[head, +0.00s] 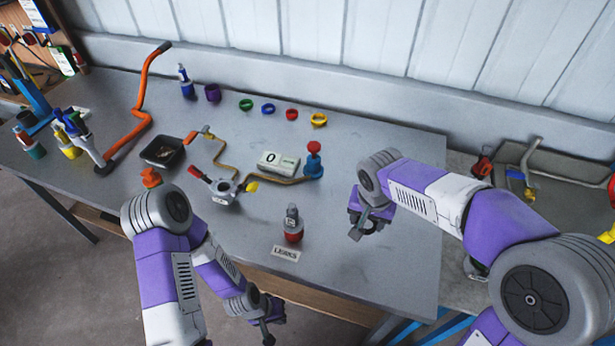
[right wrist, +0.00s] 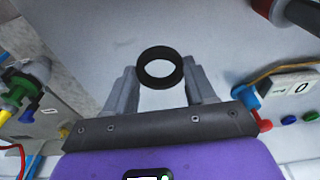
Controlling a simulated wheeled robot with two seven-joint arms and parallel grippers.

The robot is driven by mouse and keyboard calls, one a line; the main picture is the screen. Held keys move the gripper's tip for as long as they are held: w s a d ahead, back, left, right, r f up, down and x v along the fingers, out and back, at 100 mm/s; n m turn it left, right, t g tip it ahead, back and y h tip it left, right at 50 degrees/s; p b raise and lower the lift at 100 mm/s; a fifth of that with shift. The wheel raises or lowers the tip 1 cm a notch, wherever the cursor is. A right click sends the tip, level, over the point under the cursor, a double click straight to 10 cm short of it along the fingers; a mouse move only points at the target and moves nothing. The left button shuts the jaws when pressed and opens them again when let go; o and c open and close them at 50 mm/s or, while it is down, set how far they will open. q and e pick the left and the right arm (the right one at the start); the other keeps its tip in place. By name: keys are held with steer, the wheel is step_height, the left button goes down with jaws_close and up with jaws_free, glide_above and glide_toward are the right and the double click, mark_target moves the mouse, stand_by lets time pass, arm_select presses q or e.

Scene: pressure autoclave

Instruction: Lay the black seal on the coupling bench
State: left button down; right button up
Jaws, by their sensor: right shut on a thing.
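The black seal (right wrist: 160,82) is a plain ring. In the right wrist view it sits between the two grey fingertips of my right gripper (right wrist: 161,76), which is shut on it. In the head view my right gripper (head: 363,230) hangs over the right part of the grey bench (head: 395,270); the seal cannot be made out there. My left gripper (head: 266,322) is low in the head view, at the bench's front edge. Its fingers are small and dark, and I cannot tell whether they are open. No label shows which surface is the coupling bench.
A grey valve body (head: 222,192), a counter box (head: 279,161) and a red-and-grey bottle (head: 293,226) behind a white label (head: 285,253) stand on the bench. Several coloured rings lie at the back. A second table (head: 463,190) with a tray is at right. Bench front right is clear.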

mark_target(360, 244)
step_height(360, 244, down, 10)
steer(key=b, duration=0.3)
stand_by(0.3)
steer(key=shift+f, duration=0.15)
steer(key=o, duration=1)
steer(key=shift+r, duration=0.25)
steer(key=r+p, duration=0.1)
steer(key=r, duration=0.3)
steer(key=s+r+p, duration=0.1)
steer(key=r, duration=0.2)
steer(key=r+p, duration=0.1)
steer(key=r, duration=0.3)
steer(key=shift+s+a+r, duration=0.25)
steer(key=shift+s+r, duration=0.1)
